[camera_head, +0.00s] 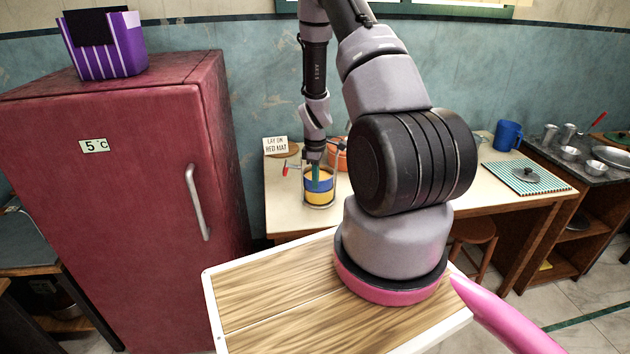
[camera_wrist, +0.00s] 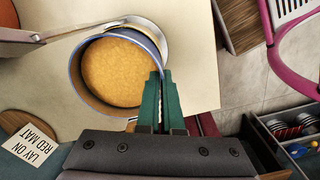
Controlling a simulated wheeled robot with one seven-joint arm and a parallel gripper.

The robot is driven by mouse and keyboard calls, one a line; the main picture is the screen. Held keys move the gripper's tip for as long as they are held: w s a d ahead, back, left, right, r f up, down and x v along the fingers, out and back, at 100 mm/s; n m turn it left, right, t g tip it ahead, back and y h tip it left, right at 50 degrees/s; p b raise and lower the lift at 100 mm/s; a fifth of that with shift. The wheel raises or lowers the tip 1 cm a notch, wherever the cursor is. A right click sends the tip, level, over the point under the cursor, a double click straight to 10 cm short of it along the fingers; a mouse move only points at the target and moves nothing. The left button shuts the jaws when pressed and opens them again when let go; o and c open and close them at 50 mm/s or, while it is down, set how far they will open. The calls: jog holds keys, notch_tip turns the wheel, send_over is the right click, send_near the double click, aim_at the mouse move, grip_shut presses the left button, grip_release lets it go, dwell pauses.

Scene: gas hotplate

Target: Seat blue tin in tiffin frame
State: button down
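The blue tin (camera_head: 318,185) is round and open-topped, with yellow-orange food in it. In the wrist view the blue tin (camera_wrist: 75,72) fills the upper middle. My gripper (camera_head: 315,171) points down at it; in the wrist view its green fingers (camera_wrist: 160,90) are shut on the tin's right rim. The tiffin frame (camera_head: 304,190) has thin metal uprights beside the tin, and a yellow tin (camera_head: 319,199) shows below the blue one. In the wrist view a pale curved rim (camera_wrist: 160,32) shows past the tin's upper right. Whether the blue tin rests on the yellow one I cannot tell.
The "lay on red mat" sign (camera_head: 276,146) stands left of the frame on the cream table (camera_head: 285,215). An orange pot (camera_head: 338,158) is behind, partly hidden by my arm. A blue mug (camera_head: 508,135) and striped mat (camera_head: 505,178) lie right. The red fridge (camera_head: 130,190) stands left.

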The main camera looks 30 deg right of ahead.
jog(key=c, duration=1.1)
grip_release()
jog(key=s+a+r+m+t, duration=0.1)
jog(key=s+a+r+m, duration=0.1)
jog(key=r, duration=1)
jog(key=s+a+r+m+t, duration=0.1)
jog(key=s+a+r+m, duration=0.15)
jog(key=r, duration=0.95)
jog(key=s+a+r+m+t, duration=0.2)
jog(key=a+r+m, duration=0.1)
jog(key=r, duration=0.9)
jog(key=s+a+r+m+t, duration=0.1)
jog(key=s+a+r+m, duration=0.1)
jog(key=s+r, duration=0.2)
jog(key=s+a+r+m+t+y, duration=0.1)
jog(key=s+a+r+m, duration=0.1)
jog(key=s, duration=0.4)
jog(key=s+a+r+m+t+y, duration=0.1)
jog(key=s+a+r+m, duration=0.1)
jog(key=s+r, duration=0.3)
jog(key=shift+s+r+m, duration=0.3)
jog(key=shift+s+m, duration=0.15)
